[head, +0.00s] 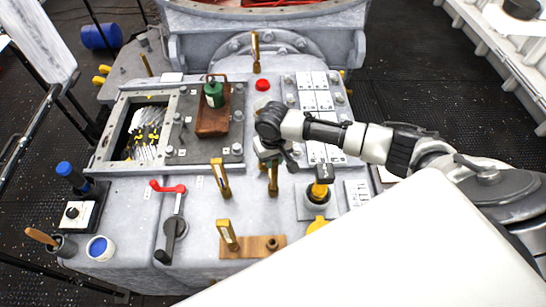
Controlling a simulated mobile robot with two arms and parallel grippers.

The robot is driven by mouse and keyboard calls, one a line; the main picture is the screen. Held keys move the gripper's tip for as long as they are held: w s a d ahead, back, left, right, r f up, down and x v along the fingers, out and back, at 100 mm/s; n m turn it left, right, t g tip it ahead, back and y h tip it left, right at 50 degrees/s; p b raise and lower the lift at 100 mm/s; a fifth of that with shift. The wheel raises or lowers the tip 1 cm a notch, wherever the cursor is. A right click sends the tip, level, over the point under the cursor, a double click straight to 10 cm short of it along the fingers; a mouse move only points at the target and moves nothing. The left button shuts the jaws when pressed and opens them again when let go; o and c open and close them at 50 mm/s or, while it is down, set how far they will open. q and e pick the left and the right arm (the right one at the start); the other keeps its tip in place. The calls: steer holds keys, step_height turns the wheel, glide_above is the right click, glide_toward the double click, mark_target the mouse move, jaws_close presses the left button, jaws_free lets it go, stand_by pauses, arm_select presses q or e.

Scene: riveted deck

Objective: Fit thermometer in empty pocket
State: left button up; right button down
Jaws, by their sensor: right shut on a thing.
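My right gripper (271,157) comes in from the right above the middle of the grey machine top. It is shut on a brass thermometer (273,180), which hangs upright below it. I cannot tell whether its lower end touches the surface. Similar brass thermometers stand left of it (220,178), at the back by the round flange (256,52), and at the far left back (147,65). Another thermometer (228,235) leans at the left end of a wooden block (252,251). A dark round hole shows in the block's right part. My left gripper is not in view.
A red-handled lever (172,215), a blue-filled cup (100,247) and a blue-capped bottle (70,175) are at the left. A green container on a brown block (212,120) stands behind. A yellow-and-black plug (320,188) is right of the gripper. My white body hides the bottom right.

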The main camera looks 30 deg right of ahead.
steer(key=shift+f, duration=0.2)
steer(key=c, duration=0.9)
jaws_free()
step_height(320, 180, up, 11)
steer(key=shift+f+b, duration=0.1)
steer(key=shift+b, duration=0.7)
